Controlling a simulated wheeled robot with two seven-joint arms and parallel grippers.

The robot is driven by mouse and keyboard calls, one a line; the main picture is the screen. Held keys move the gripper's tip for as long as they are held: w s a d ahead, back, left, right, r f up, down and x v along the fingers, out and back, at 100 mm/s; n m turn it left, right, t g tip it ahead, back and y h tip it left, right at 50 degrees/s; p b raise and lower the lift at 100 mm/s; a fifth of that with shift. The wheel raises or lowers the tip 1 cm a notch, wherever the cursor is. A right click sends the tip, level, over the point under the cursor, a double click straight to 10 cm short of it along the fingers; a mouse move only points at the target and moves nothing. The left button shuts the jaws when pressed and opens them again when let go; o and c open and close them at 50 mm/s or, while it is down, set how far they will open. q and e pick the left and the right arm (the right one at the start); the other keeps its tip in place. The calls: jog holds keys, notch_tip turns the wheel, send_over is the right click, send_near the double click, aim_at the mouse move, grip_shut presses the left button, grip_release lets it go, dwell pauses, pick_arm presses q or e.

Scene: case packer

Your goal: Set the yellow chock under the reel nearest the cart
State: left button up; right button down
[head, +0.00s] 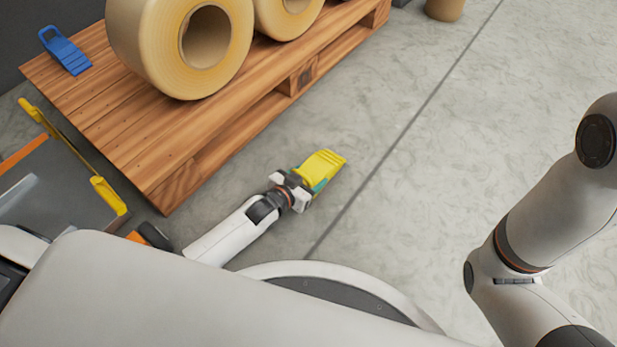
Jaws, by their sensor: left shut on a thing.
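The yellow chock (323,166) is held by my left gripper (304,188), which is shut on it. Both are out over the grey floor, to the right of the pallet and clear of it. The chock's ribbed upper face shows, with teal at its lower edge. The reel nearest the cart (148,40) is a large tan roll standing on the wooden pallet, its hollow core facing right. The cart (60,190), grey with yellow handles, is at the left, beside the pallet's near side. My right arm shows at the right edge, but its gripper is outside the view.
A second tan reel (290,18) stands farther back on the wooden pallet (165,165). A blue chock (66,50) lies at the pallet's left end. A brown cylinder (445,8) stands at the back. The floor right of the pallet is open.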

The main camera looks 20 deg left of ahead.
pick_arm(q)
jog(key=o, duration=1.4)
jog(key=shift+f, duration=0.1)
jog(key=shift+c, duration=0.2)
jog(key=p+v, duration=0.2)
jog(key=v, duration=0.2)
jog(key=p+v, duration=0.6)
jog(key=v, duration=0.1)
jog(key=shift+s+a+r, duration=0.1)
jog(key=shift+s+r, duration=0.05)
jog(key=shift+r, duration=0.25)
jog(key=shift+s+a, duration=0.1)
jog(key=shift+s, duration=0.15)
